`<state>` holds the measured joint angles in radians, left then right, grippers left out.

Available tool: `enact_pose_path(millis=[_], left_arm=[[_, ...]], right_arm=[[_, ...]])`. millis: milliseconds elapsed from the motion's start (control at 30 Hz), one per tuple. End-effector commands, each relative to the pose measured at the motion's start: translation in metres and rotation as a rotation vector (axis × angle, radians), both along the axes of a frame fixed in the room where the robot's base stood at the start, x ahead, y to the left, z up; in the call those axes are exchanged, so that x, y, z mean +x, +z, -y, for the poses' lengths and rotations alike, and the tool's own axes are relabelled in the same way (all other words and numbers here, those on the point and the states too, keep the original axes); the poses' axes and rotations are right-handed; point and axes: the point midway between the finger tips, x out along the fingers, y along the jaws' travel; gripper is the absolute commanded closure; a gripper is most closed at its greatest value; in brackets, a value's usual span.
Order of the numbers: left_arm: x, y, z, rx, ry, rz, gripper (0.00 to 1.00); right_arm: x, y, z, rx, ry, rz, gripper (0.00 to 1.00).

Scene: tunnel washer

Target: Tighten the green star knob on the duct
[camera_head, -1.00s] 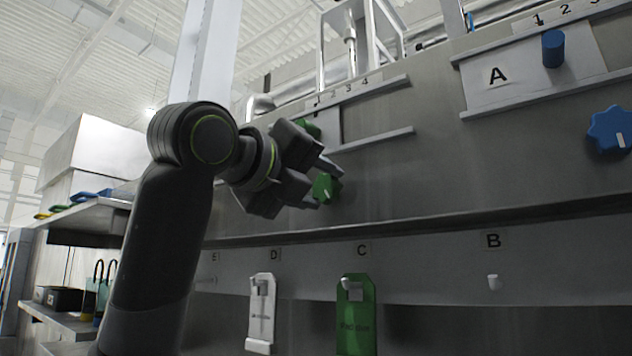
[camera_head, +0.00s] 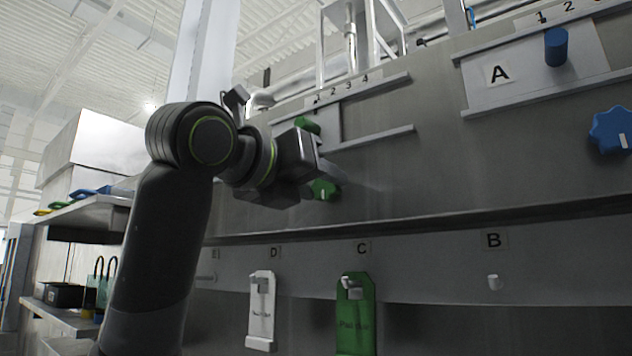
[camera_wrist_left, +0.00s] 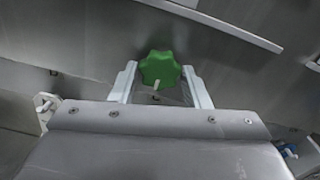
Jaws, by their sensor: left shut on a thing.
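The green star knob (camera_head: 323,190) sits on the grey metal duct face, partly hidden behind my left gripper in the head view. In the left wrist view the knob (camera_wrist_left: 160,70) is between the two fingers, with its white pointer mark towards the bottom of the picture. My left gripper (camera_wrist_left: 160,84) is shut on the knob, one finger at each side. In the head view the gripper (camera_head: 312,175) covers part of the knob and its fingertips are hard to make out. My right gripper is not in view.
A green cylindrical handle (camera_head: 308,125) and slide rails are just above the knob. A blue star knob (camera_head: 610,130) and panel A (camera_head: 499,73) are at the right. A green tag (camera_head: 356,318) and a white tag (camera_head: 261,310) hang below the ledge.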

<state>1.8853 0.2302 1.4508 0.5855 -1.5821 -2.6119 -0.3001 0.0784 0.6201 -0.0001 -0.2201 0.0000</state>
Motion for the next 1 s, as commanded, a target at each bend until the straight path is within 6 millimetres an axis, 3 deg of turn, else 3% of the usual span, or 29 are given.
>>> enact_pose_path(millis=[367,400,533,833,1000], left_arm=[[0.001,-0.003,0.001,0.008,-0.002,-0.004,0.8],[0.001,-0.003,0.001,0.008,-0.002,-0.004,0.52],[0.001,-0.002,0.0,0.005,-0.001,-0.002,0.36],[-0.001,-0.001,-0.001,0.004,0.0,0.0,0.36],[-0.014,-0.003,-0.011,0.001,0.001,0.003,0.36]], right_arm=[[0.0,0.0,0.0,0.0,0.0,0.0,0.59],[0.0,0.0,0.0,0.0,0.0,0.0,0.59],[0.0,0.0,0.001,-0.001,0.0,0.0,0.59],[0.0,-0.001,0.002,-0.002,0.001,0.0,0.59],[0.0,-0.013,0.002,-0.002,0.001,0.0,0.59]])
